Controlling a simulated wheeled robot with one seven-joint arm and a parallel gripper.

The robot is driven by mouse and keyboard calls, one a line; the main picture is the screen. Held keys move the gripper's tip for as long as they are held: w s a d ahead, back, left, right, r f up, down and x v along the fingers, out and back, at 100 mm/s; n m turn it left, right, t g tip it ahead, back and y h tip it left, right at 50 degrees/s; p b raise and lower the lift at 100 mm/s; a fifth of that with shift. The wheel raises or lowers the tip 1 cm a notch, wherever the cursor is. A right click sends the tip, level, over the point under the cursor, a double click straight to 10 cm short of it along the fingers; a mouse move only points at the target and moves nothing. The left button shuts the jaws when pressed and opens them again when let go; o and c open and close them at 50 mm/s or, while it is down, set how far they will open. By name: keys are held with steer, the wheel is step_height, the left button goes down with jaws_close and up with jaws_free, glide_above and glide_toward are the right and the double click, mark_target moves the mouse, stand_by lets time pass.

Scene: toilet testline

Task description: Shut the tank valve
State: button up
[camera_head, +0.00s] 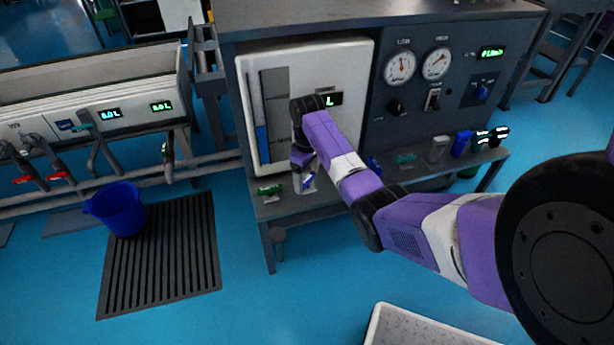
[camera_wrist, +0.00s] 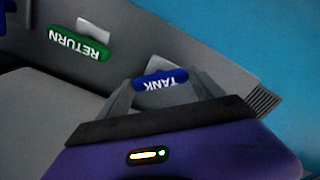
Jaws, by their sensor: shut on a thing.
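The tank valve's blue handle (camera_wrist: 160,78), lettered "TANK", sits between my gripper's fingers in the wrist view. My gripper (camera_wrist: 161,88) is shut on this handle; the lettering appears upside down there. In the head view my gripper (camera_head: 303,181) is low in front of the white tank panel (camera_head: 352,62), at the shelf, with a bit of blue handle (camera_head: 308,178) showing beside it. My arm hides part of the panel and its display.
A green "RETURN" handle (camera_wrist: 79,45) is close by in the wrist view; it also shows left of my gripper in the head view (camera_head: 270,190). More handles and cups line the shelf to the right.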

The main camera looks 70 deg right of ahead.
steer(key=shift+r+p, duration=0.15)
steer(key=shift+p, duration=0.15)
steer(key=shift+a+r+m+p, duration=0.1)
steer(key=shift+r+m+p, duration=0.05)
steer(key=shift+m+p, duration=1.25)
steer(key=shift+p, duration=0.6)
steer(key=shift+f+m+p, duration=0.15)
steer(key=shift+m+p, duration=0.75)
steer(key=shift+m, duration=0.35)
steer(key=shift+f+m+p, duration=0.1)
steer(key=shift+m+p, duration=0.75)
steer(key=shift+m, duration=0.4)
steer(key=shift+w, duration=0.1)
steer(key=o, duration=1.4)
steer(key=shift+c, duration=0.2)
